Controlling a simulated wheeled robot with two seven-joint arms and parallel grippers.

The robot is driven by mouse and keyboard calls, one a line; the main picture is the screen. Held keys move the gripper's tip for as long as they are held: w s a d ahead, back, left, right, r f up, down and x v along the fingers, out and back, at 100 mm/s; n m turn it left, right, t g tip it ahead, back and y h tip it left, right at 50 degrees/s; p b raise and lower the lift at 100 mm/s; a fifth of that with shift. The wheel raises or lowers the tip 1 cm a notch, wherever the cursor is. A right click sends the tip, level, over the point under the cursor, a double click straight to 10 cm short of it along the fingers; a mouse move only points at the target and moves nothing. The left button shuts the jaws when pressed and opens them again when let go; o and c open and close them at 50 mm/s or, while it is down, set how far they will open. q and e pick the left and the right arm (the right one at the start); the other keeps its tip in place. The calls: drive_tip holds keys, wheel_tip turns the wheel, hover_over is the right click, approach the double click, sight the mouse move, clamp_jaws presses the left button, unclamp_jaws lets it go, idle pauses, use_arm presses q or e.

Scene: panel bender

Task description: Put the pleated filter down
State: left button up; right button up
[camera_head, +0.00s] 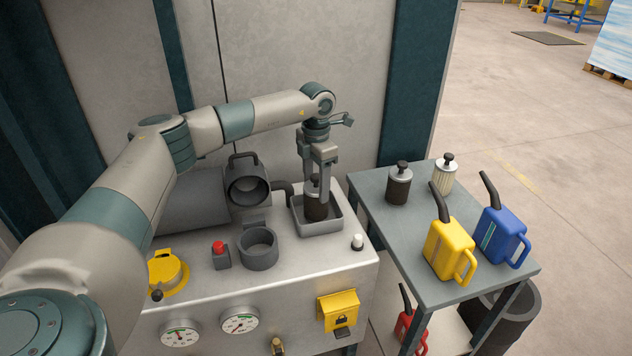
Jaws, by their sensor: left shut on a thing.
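My left gripper (318,182) points down over the grey open tray (331,226) on the machine's top. It is shut on a dark brown filter with a grey cap (316,209). The filter is upright inside the tray walls. Its lower end is hidden by the tray's front wall, so I cannot tell if it touches the floor. Pleats on it are too small to make out. A pale filter with vertical pleats (444,176) and a dark filter with a metal cap (399,187) stand on the side table (400,220). My right gripper is not in view.
A yellow jug (449,249) and a blue jug (499,236) stand on the side table. Left of the tray are a round grey housing (248,188), an open grey cup (258,252) and a red button (218,247). A white-topped knob (357,241) is close to the tray's right.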

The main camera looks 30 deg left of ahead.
use_arm(q)
drive_tip(key=shift+f, duration=0.3)
drive_tip(key=o, duration=1.6)
drive_tip(key=shift+f, duration=0.15)
drive_tip(key=shift+c, duration=0.2)
